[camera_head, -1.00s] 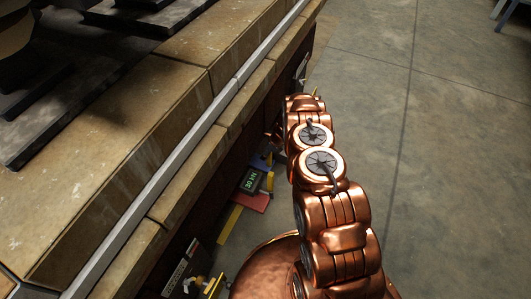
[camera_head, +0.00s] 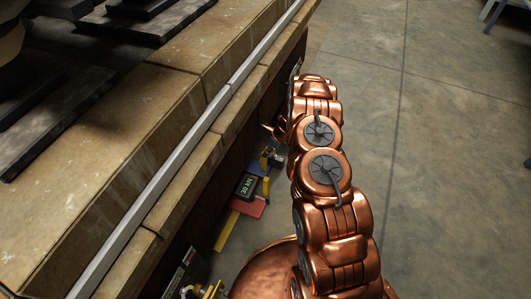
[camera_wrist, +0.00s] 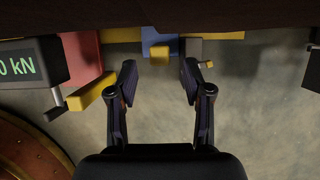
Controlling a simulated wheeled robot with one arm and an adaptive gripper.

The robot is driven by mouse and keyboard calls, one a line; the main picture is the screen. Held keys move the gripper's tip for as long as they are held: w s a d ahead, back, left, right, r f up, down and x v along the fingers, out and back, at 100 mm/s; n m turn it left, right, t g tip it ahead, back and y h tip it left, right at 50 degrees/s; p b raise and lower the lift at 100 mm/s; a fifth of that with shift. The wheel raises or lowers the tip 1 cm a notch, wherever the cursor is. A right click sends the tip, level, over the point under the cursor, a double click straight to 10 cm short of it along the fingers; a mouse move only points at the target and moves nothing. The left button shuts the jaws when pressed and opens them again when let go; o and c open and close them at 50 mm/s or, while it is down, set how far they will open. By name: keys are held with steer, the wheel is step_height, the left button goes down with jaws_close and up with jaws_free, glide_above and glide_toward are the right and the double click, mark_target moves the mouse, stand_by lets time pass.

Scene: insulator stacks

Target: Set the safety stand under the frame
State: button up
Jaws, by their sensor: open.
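My gripper (camera_wrist: 160,72) is open and empty in the wrist view, its two dark fingers apart. A blue block (camera_wrist: 160,40) with a small yellow piece lies ahead of the gap between the fingertips, apart from them. I cannot tell for sure which part is the safety stand. The frame's dark side (camera_wrist: 225,10) crosses the top of the wrist view. In the head view the frame appears as a long raised ledge (camera_head: 150,165) with a light metal rail.
A unit with a green kN display (camera_head: 246,185) sits by the ledge foot, with a red block (camera_head: 249,207) and yellow bars (camera_head: 226,232). In the wrist view the display (camera_wrist: 25,65) is left of my fingers. Open concrete floor (camera_head: 450,130) lies right.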

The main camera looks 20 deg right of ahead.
steer(key=shift+v, duration=1.65)
